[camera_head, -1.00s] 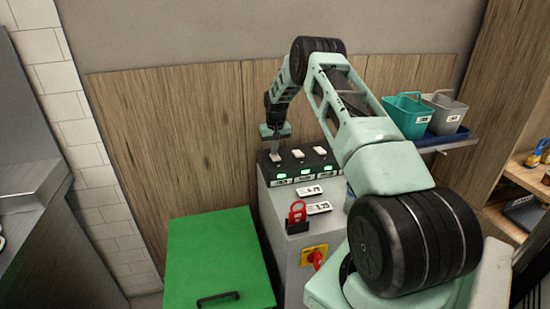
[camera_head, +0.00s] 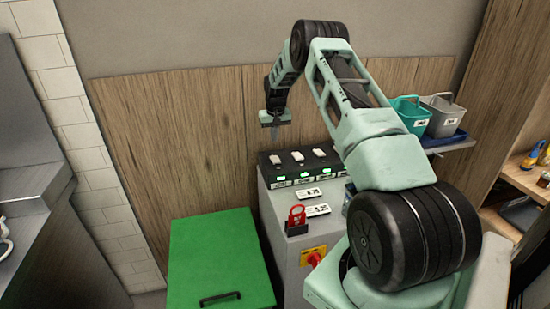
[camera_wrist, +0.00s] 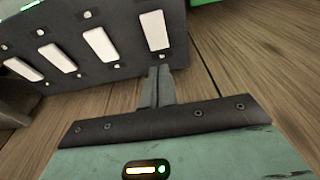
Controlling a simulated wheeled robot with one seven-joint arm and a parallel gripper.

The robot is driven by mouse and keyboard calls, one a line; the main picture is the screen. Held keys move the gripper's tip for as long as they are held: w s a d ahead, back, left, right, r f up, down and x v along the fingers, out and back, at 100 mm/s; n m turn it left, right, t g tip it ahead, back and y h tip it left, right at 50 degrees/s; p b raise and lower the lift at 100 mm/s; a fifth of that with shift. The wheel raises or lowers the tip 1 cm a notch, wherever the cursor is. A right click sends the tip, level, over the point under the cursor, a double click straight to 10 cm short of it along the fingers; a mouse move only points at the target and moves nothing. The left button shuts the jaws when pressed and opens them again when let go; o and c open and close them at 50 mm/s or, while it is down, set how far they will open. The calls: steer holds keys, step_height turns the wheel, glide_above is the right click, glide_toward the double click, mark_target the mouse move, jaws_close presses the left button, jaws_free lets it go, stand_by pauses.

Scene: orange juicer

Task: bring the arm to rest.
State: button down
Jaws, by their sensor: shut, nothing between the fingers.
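My gripper (camera_head: 274,132) is raised above the left end of the black switch panel (camera_head: 300,168), pointing down, shut and empty. It is apart from the panel in the head view. In the wrist view its closed fingers (camera_wrist: 158,88) show in front of the panel (camera_wrist: 92,84) and its row of white rocker switches. The panel sits on top of the grey cabinet (camera_head: 274,222), with lit green indicators along its front. My arm arches from the lower right up to the back wall and down to the gripper.
A green lidded box (camera_head: 215,255) stands left of the cabinet. A red padlock (camera_head: 297,217) and a red rotary switch (camera_head: 315,257) are on the cabinet. Wood panelling (camera_head: 165,135) is close behind the gripper.

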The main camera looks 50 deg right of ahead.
stand_by(0.6)
steer(key=s+a+r+n+y, duration=0.1)
steer(key=a+r+n, duration=0.3)
steer(key=a, duration=1.2)
steer(key=a+r+n+y, duration=0.1)
steer(key=a+r, duration=0.5)
steer(key=a, duration=1.1)
steer(key=s+a+r+n+b, duration=0.1)
steer(key=s+a+r+n, duration=0.15)
steer(key=s+a, duration=0.6)
steer(key=s+a+r+n+g, duration=0.1)
steer(key=s+a+r+n, duration=0.1)
steer(key=s+a, duration=0.7)
steer(key=s+a+n, duration=0.2)
steer(key=s, duration=0.8)
steer(key=s+a+n+b, duration=0.1)
steer(key=s+a+n, duration=0.1)
steer(key=s, duration=0.9)
steer(key=shift+s+a+f+n+g, duration=0.15)
steer(key=shift+s+f+n+g, duration=0.05)
steer(key=shift+f+n+g, duration=0.2)
